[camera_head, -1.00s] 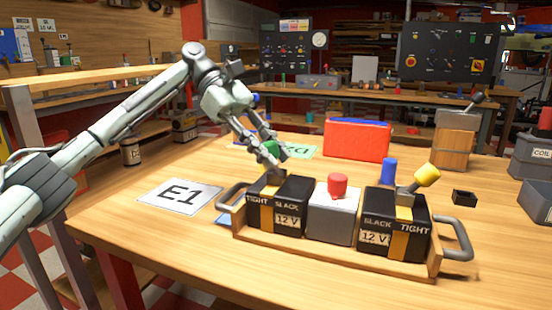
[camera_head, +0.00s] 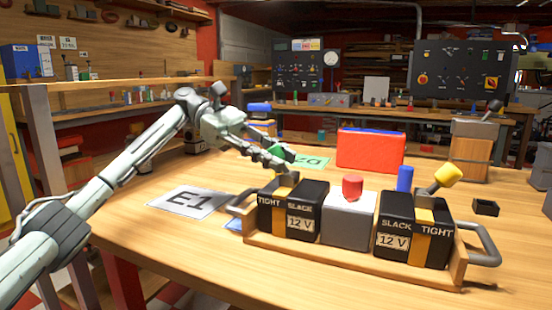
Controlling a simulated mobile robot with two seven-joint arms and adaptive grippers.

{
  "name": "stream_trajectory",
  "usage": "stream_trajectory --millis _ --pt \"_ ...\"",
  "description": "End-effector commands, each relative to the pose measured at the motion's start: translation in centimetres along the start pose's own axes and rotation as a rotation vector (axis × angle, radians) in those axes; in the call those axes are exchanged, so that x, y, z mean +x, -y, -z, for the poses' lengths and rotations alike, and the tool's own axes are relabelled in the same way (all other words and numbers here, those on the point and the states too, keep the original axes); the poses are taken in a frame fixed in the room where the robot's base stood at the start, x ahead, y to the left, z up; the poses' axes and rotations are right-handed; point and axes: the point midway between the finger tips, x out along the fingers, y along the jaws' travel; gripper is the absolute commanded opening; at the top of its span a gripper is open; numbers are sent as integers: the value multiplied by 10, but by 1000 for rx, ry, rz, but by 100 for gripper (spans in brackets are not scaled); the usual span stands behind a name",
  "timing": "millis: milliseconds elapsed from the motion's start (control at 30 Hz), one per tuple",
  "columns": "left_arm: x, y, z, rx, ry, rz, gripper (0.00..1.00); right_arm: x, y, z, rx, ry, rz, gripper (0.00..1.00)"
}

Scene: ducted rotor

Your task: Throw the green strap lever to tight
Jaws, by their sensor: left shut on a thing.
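The green strap lever (camera_head: 277,153) stands on the left black box (camera_head: 305,199) of the wooden carrier. That box reads TIGHT at its left and SLACK at its right. The lever's short grey stem and much of its green knob are hidden by my fingers, so its exact tilt is hard to tell. My left gripper (camera_head: 283,163) reaches in from the left, low and slanting down, and is shut on the green knob. My right gripper is out of view.
The yellow lever (camera_head: 446,175) on the right black box leans right toward TIGHT. A red button (camera_head: 352,187) tops the grey middle block, and a blue cylinder (camera_head: 404,178) stands behind the right box. A red case (camera_head: 370,150) stands behind; the E1 sheet (camera_head: 189,202) lies left.

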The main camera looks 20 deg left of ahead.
Motion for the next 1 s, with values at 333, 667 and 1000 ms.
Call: stream_trajectory --millis 333,667,1000 --pt "0 0 -1 1 5 -2 0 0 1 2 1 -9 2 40" --pt "0 0 0 0 4 -1 46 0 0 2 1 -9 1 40" --pt "-17 -1 0 -1 4 -4 46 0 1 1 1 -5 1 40"
